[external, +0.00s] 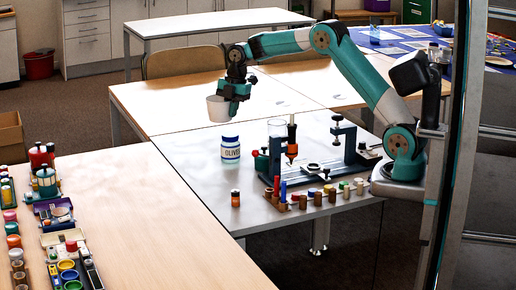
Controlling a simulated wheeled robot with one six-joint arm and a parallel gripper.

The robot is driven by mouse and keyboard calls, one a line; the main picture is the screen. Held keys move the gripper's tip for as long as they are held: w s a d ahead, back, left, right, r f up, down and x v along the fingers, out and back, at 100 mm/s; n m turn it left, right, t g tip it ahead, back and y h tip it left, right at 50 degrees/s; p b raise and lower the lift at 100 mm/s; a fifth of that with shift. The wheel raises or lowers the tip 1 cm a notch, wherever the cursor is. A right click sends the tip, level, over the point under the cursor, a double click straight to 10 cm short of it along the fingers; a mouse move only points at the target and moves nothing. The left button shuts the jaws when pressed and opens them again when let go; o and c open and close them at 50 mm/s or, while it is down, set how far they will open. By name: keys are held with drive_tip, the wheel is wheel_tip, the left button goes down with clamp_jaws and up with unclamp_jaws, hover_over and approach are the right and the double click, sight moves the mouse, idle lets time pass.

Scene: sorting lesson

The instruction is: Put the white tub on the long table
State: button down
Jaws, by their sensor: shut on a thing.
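The white tub (218,109) is a small plain cup-like vessel. My gripper (232,94) is shut on it and holds it upright in the air, above the tables and over the white-labelled jar. A long wooden table (150,195) runs along the left and front. A grey-topped table (196,160) adjoins it on the right, and further wooden tables (185,100) stand behind. I cannot tell from this view which one is the long table. The fingertips are small and partly hidden by the tub.
A jar with a blue lid (230,149) stands on the grey table below the tub. A dark clamp apparatus (315,170) and a row of small coloured bottles (315,197) stand to its right. Paint pots and trays (62,212) line the left edge. The wooden table's middle is clear.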

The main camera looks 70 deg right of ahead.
drive_tip(key=a+n, duration=0.3)
drive_tip(key=a, duration=1)
drive_tip(key=n+g+y, duration=0.1)
drive_tip(key=n+g, duration=0.1)
drive_tip(key=n, duration=1)
hover_over(226, 270)
drive_tip(key=f, duration=1.9)
drive_tip(key=shift+w+d+f+p, duration=0.15)
drive_tip(key=shift+d+f+p, duration=0.15)
drive_tip(key=shift+d+f, duration=0.1)
drive_tip(key=shift+f, duration=0.2)
drive_tip(key=c, duration=1.2)
unclamp_jaws()
drive_tip(key=shift+r, duration=0.1)
drive_tip(key=shift+c, duration=0.2)
